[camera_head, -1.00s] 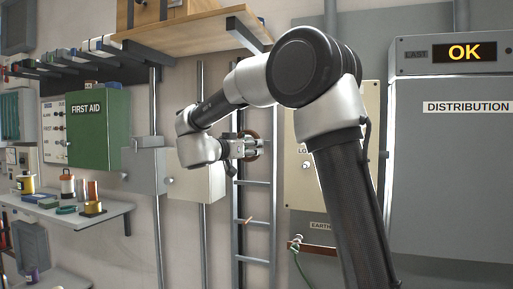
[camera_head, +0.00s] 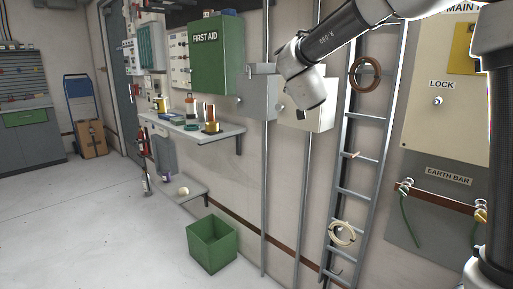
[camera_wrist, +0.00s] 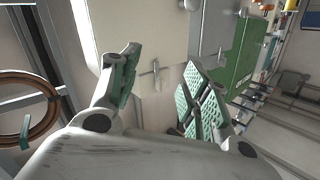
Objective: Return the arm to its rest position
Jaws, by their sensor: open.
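My arm reaches in from the upper right in the head view, with its wrist in front of the grey and cream wall boxes. My gripper (camera_wrist: 158,90) shows in the wrist view with its two green-padded fingers spread apart and nothing between them. A cream box (camera_wrist: 125,30) with a small handle lies beyond the fingers. In the head view the fingers are hidden behind the wrist.
A ladder (camera_head: 362,150) with a brown coil (camera_head: 365,74) stands right of the wrist. A green first aid cabinet (camera_head: 216,58), a shelf (camera_head: 215,133) with several small items and a green bin (camera_head: 212,243) are to the left. Open floor (camera_head: 80,220) lies at left.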

